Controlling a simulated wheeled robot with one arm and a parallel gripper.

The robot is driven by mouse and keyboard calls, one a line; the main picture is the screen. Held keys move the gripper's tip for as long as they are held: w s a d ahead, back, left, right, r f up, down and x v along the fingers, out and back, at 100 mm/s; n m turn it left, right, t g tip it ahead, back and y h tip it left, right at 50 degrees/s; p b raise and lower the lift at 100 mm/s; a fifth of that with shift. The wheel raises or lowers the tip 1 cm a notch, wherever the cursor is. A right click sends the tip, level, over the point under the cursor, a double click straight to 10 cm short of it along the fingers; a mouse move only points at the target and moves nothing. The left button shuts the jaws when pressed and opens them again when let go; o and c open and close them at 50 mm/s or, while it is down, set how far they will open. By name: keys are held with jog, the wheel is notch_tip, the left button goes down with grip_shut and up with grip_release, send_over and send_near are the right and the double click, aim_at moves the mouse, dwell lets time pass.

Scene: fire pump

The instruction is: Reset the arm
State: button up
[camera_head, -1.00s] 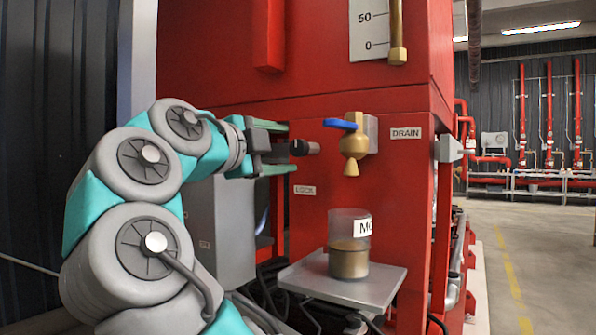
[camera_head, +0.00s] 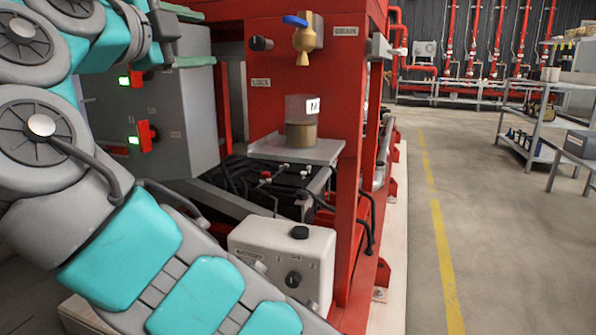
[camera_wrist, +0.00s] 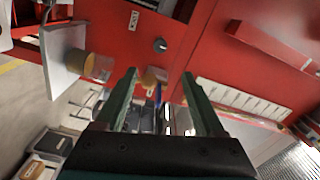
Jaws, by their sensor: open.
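My arm shows at the left of the head view, bent, with my gripper (camera_head: 206,38) at the upper left in front of the red cabinet. In the wrist view my gripper (camera_wrist: 158,74) has two green fingers wide apart with nothing held between them. Beyond the fingers are the brass drain valve (camera_wrist: 153,76) and its blue handle. In the head view the valve (camera_head: 304,42) is right of my gripper, clear of it. A clear cup (camera_head: 301,122) with brown contents stands upright on the grey shelf (camera_head: 318,150) below the valve.
A grey box (camera_head: 165,115) with green lights and red switches is below my gripper. A white battery box (camera_head: 283,262) sits low beside my arm. The floor (camera_head: 500,230) at right is open, with a metal rack (camera_head: 540,125) beyond.

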jog(key=w+d+f+n+g+h+p, duration=0.1)
jog(key=w+d+n+g+h, duration=0.15)
jog(key=d, duration=0.55)
jog(key=w+d+f+n+g+h+p, duration=0.1)
jog(key=w+d+f+n+g+h, duration=0.2)
jog(key=d, duration=0.6)
jog(key=s+d+f+n+g+y+p, duration=0.1)
jog(key=s+d+f+n+g, duration=0.15)
jog(key=d+f, duration=0.45)
jog(key=s+d+f+n+g+y+p, duration=0.1)
jog(key=s+d+f+n+g, duration=0.2)
jog(key=d, duration=0.7)
jog(key=s+d+f+n+g+y+p, duration=0.1)
jog(key=s+d+f+g+y, duration=0.1)
jog(key=s+f, duration=0.5)
jog(key=s+d+f+n+g+y+p, duration=0.15)
jog(key=s+f, duration=0.35)
jog(key=f, duration=0.5)
jog(key=s+a+f+n+g+y, duration=0.2)
jog(key=s+a+f+y, duration=0.1)
jog(key=s+f, duration=0.4)
jog(key=s+a+f+n+g+y, duration=0.2)
jog(key=s+f, duration=0.6)
jog(key=s, duration=0.5)
jog(key=shift+s+a+n+y+p, duration=0.15)
jog(key=shift+a+n+y+p, duration=0.25)
jog(key=shift+a+n, duration=0.55)
